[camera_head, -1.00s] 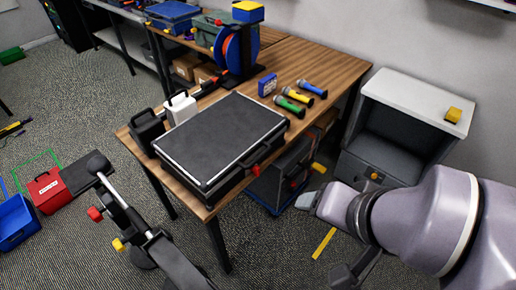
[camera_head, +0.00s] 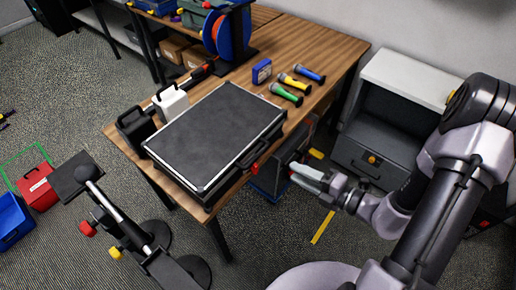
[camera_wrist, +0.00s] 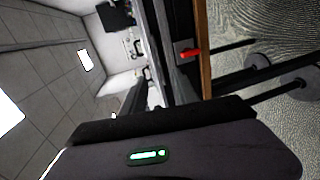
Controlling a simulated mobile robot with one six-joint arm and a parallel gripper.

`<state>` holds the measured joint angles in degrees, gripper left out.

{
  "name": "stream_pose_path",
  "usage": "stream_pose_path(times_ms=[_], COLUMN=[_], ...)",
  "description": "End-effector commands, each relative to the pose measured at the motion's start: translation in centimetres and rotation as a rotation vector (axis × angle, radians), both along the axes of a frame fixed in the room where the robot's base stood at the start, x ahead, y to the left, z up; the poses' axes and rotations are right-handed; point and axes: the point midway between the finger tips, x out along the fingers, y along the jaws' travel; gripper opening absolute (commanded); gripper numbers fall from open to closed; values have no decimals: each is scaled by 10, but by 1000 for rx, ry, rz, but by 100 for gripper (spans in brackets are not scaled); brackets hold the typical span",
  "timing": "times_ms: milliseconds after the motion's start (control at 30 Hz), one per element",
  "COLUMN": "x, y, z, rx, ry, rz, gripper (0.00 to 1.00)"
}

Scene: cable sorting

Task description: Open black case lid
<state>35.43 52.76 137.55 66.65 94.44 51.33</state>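The black case (camera_head: 212,135) lies on the wooden table with its lid shut, a silver trim running round the top. A red latch (camera_head: 254,167) shows on its front side, facing my gripper. In the wrist view a red part (camera_wrist: 190,52), seemingly this latch, stands out from a dark surface beside the wooden table edge. My gripper (camera_head: 299,174) is to the right of the case, apart from it, with its pale fingers pointing left towards the latch side. It holds nothing that I can see. The gap between its fingers is too small to judge.
A black jug (camera_head: 137,130) and a white jug (camera_head: 171,102) stand left of the case. Several flashlights (camera_head: 297,82) and a blue box (camera_head: 261,71) lie behind it. A grey cabinet (camera_head: 372,155) stands at the right. A black stand (camera_head: 150,235) is in front of the table.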

Motion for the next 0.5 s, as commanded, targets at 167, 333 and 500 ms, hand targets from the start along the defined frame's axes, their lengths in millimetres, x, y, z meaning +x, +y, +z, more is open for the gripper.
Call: stream_pose_path(times_ms=[167,333,500], x=[31,61,80], y=[45,83,106], z=[-16,-25,-30], rx=[-3,-5,-5], ry=[-2,-5,-5], rz=[13,12,10], gripper=[36,36,36])
